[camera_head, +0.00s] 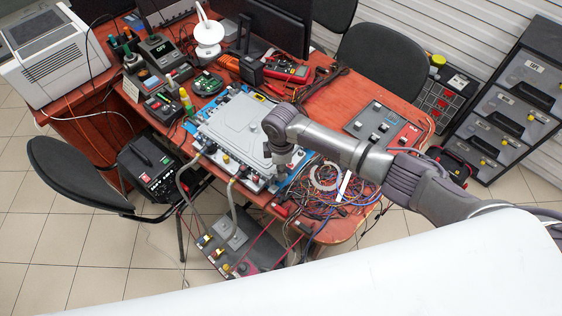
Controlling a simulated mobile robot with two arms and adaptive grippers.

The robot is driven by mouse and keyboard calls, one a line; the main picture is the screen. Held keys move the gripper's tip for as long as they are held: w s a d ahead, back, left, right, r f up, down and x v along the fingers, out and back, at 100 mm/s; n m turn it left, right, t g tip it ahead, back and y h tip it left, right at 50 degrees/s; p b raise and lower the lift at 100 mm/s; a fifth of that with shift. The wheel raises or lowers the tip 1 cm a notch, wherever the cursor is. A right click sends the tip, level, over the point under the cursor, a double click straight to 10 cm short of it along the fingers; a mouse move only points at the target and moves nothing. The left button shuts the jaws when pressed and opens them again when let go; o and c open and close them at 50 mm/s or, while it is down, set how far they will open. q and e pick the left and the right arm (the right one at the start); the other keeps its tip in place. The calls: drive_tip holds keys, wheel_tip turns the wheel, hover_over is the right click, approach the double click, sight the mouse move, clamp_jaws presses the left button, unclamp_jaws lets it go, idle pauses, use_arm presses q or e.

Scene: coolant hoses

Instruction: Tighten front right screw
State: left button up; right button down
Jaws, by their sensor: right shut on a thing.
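A light grey flat unit with a raised cover (236,124) lies on a blue mat (203,108) on the red-brown desk. My right gripper (282,160) comes in from the right and points down at the front right corner of this unit. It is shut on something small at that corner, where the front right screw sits. The fingertips and the screw are mostly hidden by my wrist and too small to make out clearly. My left gripper is not in view.
Tangled wires (325,190) and a tape ring lie just right of the gripper. A control panel (382,126), multimeter (286,70) and monitor stand behind. Hoses run from the unit's front edge to a grey box (236,240) below. Black chairs (75,172) stand around the desk.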

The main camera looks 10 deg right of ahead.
drive_tip(key=m+p, duration=0.1)
drive_tip(key=m, duration=0.1)
drive_tip(key=shift+r+m+p, duration=0.2)
drive_tip(key=shift+m+p, duration=0.1)
drive_tip(key=shift+p, duration=0.05)
drive_tip(key=shift+f+m+p, duration=0.1)
drive_tip(key=shift+m+p, duration=0.6)
drive_tip(key=shift+m, duration=0.5)
drive_tip(key=c, duration=1)
unclamp_jaws()
drive_tip(key=shift+c, duration=0.2)
wheel_tip(320, 180, up, 12)
